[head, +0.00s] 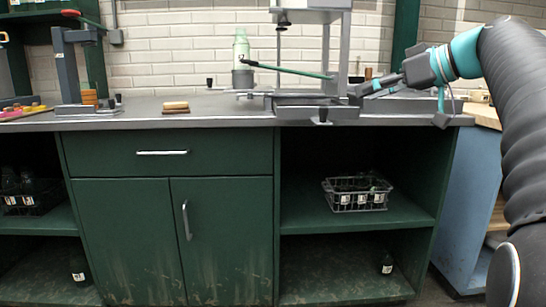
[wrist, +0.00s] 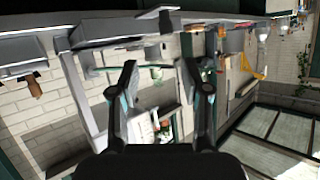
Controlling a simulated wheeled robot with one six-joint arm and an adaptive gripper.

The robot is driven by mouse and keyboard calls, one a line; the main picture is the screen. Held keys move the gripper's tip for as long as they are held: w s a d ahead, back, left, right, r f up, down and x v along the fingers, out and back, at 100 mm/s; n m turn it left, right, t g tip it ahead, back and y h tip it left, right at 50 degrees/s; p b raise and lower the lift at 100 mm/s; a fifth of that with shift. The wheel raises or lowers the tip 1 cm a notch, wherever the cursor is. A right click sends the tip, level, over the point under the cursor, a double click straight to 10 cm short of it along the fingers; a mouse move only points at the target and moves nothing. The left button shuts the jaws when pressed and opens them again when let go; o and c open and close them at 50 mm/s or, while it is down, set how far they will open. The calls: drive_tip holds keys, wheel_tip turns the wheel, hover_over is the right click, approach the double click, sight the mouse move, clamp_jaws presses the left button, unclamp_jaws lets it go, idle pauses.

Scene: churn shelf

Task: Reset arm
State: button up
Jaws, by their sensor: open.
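My gripper (head: 372,87) is at the right of the head view, in front of the right end of the grey worktop and beside the press frame. My arm comes in from the right edge. In the wrist view my gripper (wrist: 160,80) has its two dark fingers well apart, with nothing held between them. The wrist picture is tilted, with the brick wall and benches turned on their side. The exact gap between the fingers and the press is unclear.
The grey metal press (head: 305,60) with a green lever stands on the worktop (head: 220,117). A blue-grey stand (head: 68,75) is at the left, and a brush (head: 176,107) lies between. A wire crate (head: 358,195) of bottles sits on the shelf below. A blue cabinet (head: 465,200) stands right.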

drive_tip(key=s+d+f+m+g+h+p, duration=0.1)
drive_tip(key=s+d+f+m+h, duration=0.15)
drive_tip(key=f+m, duration=0.45)
drive_tip(key=s+d+f+m+g+h, duration=0.1)
drive_tip(key=d+f+m+h, duration=0.15)
drive_tip(key=f, duration=0.95)
drive_tip(key=s+a+f+m+g+h+p, duration=0.1)
drive_tip(key=s+a+f+h+p, duration=0.15)
drive_tip(key=s+f, duration=0.35)
drive_tip(key=s+a+f+g+h+p, duration=0.2)
drive_tip(key=s+a+f, duration=0.2)
drive_tip(key=s, duration=0.4)
drive_tip(key=s+a+n+p, duration=0.3)
drive_tip(key=s+a, duration=0.3)
drive_tip(key=s, duration=0.3)
drive_tip(key=shift+a+f+t+p, duration=0.15)
drive_tip(key=shift+a+t+p, duration=0.15)
drive_tip(key=shift+t+p, duration=0.15)
